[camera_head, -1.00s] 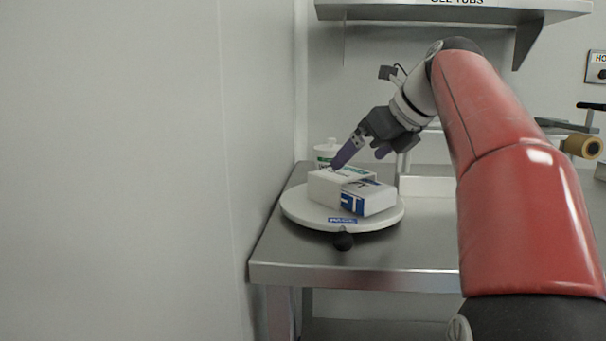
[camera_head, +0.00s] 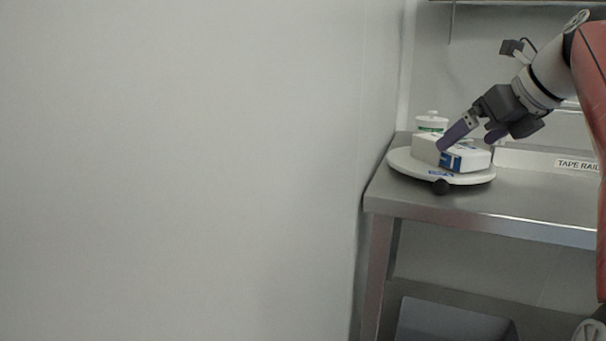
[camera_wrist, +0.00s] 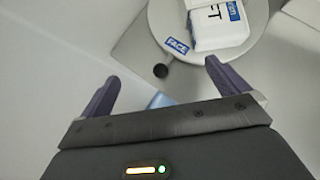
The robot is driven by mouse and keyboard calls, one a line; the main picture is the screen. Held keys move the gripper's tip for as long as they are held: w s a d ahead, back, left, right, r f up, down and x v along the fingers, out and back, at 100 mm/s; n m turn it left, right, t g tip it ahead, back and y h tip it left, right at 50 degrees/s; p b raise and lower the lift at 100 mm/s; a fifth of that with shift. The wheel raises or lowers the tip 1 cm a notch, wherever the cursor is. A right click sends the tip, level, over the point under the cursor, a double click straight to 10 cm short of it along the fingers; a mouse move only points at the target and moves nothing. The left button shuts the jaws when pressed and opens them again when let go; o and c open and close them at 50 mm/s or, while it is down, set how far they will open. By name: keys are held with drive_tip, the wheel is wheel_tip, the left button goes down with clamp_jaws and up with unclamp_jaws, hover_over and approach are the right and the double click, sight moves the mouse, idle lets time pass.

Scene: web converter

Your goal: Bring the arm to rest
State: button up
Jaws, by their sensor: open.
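My gripper (camera_head: 468,137) is open and empty in the head view, its purple fingers pointing down and left in front of the boxes on the turntable. In the wrist view my gripper (camera_wrist: 160,78) shows both fingers spread apart with nothing between them. My arm reaches in from the right edge of the head view, partly cut off.
A round white turntable (camera_head: 403,165) with a dark knob (camera_head: 440,187) bears white-and-blue boxes (camera_head: 474,159). A white tub (camera_head: 432,122) stands behind. The steel bench (camera_head: 520,205) abuts the wall (camera_head: 200,170) at left. A grey bin (camera_head: 445,322) sits below.

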drive_tip(key=s+a+f+n+g+h, duration=0.1)
drive_tip(key=s+a+f+n, duration=0.2)
drive_tip(key=a+f+n, duration=0.35)
drive_tip(key=s+a+f+n+g+h, duration=0.1)
drive_tip(key=s+a+f+n+h, duration=0.1)
drive_tip(key=s+a+f+n, duration=0.4)
drive_tip(key=s+f+n, duration=0.6)
drive_tip(key=f+n, duration=0.3)
drive_tip(key=s+f+n, duration=0.7)
drive_tip(key=f+n, duration=0.3)
drive_tip(key=shift+a+g, duration=0.3)
drive_tip(key=shift+g, duration=0.1)
